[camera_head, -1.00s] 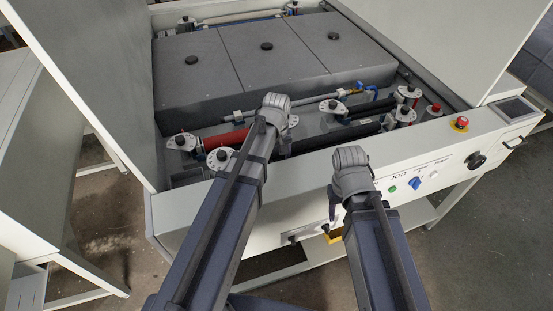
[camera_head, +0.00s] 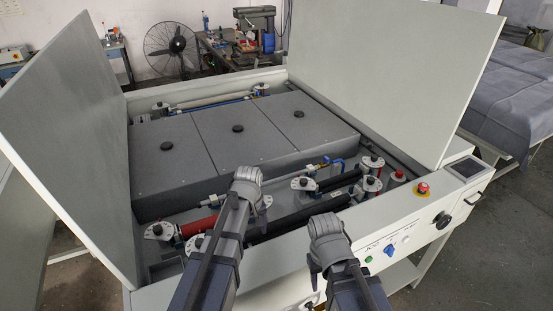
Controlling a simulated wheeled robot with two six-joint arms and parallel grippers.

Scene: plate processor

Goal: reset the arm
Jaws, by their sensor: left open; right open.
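My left arm comes up from the bottom and ends in the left gripper (camera_head: 249,187), in front of the plate processor's open bay. My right gripper (camera_head: 328,232) is lower and to the right, in front of the front panel's upper edge. Both are seen from behind, and their fingertips are mostly hidden by the wrists. Both are open, and I see nothing held in either. The plate processor (camera_head: 274,268) stands open below and beyond them, its covers raised.
A grey three-part cover block (camera_head: 236,152) fills the bay. A red roller (camera_head: 198,226) and black rollers lie in front of it. Raised panels stand at left (camera_head: 62,135) and back right (camera_head: 385,75). A red emergency button (camera_head: 422,188) sits on the front right. A fan (camera_head: 170,47) stands behind.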

